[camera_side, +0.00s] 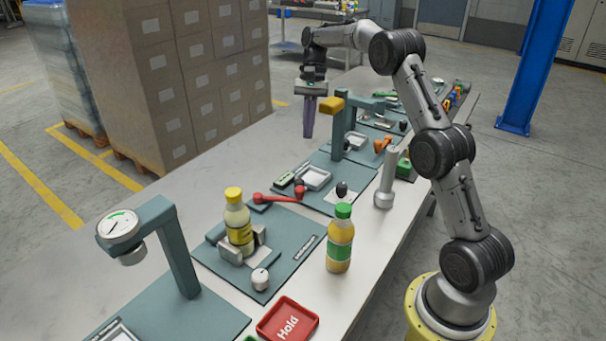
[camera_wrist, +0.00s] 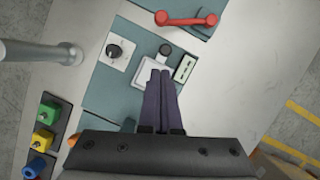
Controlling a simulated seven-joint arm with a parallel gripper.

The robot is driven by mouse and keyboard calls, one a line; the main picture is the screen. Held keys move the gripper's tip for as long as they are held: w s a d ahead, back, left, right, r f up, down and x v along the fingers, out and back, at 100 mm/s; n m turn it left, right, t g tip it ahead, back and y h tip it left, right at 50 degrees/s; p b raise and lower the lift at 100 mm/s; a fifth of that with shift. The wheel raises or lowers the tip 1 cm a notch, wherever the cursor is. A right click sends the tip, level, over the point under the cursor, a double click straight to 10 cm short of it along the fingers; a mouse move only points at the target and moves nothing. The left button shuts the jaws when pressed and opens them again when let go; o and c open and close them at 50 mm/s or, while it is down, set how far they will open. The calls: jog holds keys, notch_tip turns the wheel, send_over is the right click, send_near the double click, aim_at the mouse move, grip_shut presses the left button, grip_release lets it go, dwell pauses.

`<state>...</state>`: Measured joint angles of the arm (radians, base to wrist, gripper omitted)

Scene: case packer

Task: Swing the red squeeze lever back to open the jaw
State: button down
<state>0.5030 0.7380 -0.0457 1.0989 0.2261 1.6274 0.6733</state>
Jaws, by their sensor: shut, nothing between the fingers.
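The red squeeze lever (camera_side: 280,195) lies low across the back of a teal station plate in the side view, with a knob at its raised right end. It also shows at the top of the wrist view (camera_wrist: 186,20). A grey jaw (camera_side: 235,250) on the same plate stands around the lower part of a yellow-capped bottle (camera_side: 238,218). The jaw is outside the wrist view. My gripper (camera_side: 309,120) is in the air farther back along the bench, its purple fingers pointing down and apart from the lever. In the wrist view my gripper (camera_wrist: 160,78) is shut and empty.
A green-capped bottle (camera_side: 340,238) stands right of the jaw plate. A teal post with a yellow top (camera_side: 338,125) rises close to my fingers. A grey post (camera_side: 386,180) and a dial gauge stand (camera_side: 125,230) also rise from the bench. A red Hold tray (camera_side: 288,322) lies in front.

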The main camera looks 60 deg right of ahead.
jog(key=shift+s+d, duration=0.1)
jog(key=shift+d, duration=0.1)
jog(key=shift+f, duration=0.15)
jog(key=x, duration=0.9)
jog(key=shift+s+a+f, duration=0.1)
jog(key=shift+a+f, duration=0.1)
jog(key=shift+f, duration=0.15)
jog(key=a, duration=0.1)
jog(key=s+a, duration=0.1)
jog(key=a, duration=0.1)
jog(key=shift+f, duration=0.1)
jog(key=shift+s+a, duration=0.2)
jog(key=shift+a, duration=0.2)
